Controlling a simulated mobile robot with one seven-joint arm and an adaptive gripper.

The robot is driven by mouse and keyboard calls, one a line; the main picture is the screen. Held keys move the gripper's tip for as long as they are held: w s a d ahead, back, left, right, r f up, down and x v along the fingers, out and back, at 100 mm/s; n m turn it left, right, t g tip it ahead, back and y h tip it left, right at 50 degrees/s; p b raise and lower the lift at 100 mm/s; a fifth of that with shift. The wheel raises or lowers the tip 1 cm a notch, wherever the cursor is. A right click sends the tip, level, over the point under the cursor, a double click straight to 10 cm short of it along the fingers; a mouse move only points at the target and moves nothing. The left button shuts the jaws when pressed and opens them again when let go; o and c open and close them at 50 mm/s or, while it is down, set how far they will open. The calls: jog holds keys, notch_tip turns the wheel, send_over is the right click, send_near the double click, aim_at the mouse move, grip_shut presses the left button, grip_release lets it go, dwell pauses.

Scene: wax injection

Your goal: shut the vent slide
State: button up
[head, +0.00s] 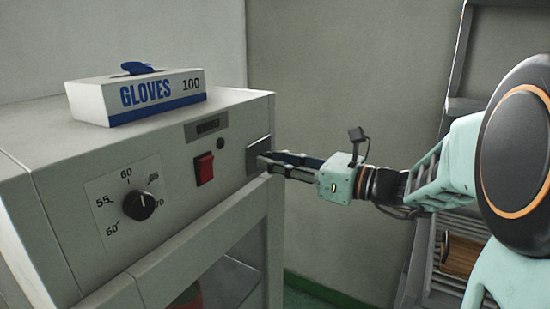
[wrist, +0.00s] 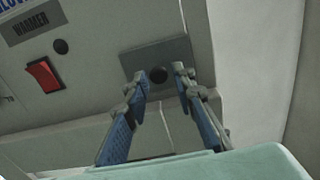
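The vent slide shows as a dark grey square plate (head: 257,150) at the right end of the machine's front panel. In the wrist view the vent slide (wrist: 130,62) has a round black knob (wrist: 158,75) on it. My gripper (head: 271,159) is at the plate, reaching in from the right. In the wrist view my gripper (wrist: 160,77) is open, with one fingertip on each side of the knob and gaps between. Nothing is held. I cannot tell whether the fingertips touch the plate. In the head view the knob is hidden by the fingers.
A red switch (head: 204,169) and a small black button (head: 220,144) sit left of the slide. A temperature dial (head: 139,206) is further left. A glove box (head: 138,96) rests on top of the machine. A stepladder (head: 425,245) stands behind my arm.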

jog(key=shift+o, duration=0.4)
jog(key=shift+r, duration=0.1)
jog(key=v, duration=1.2)
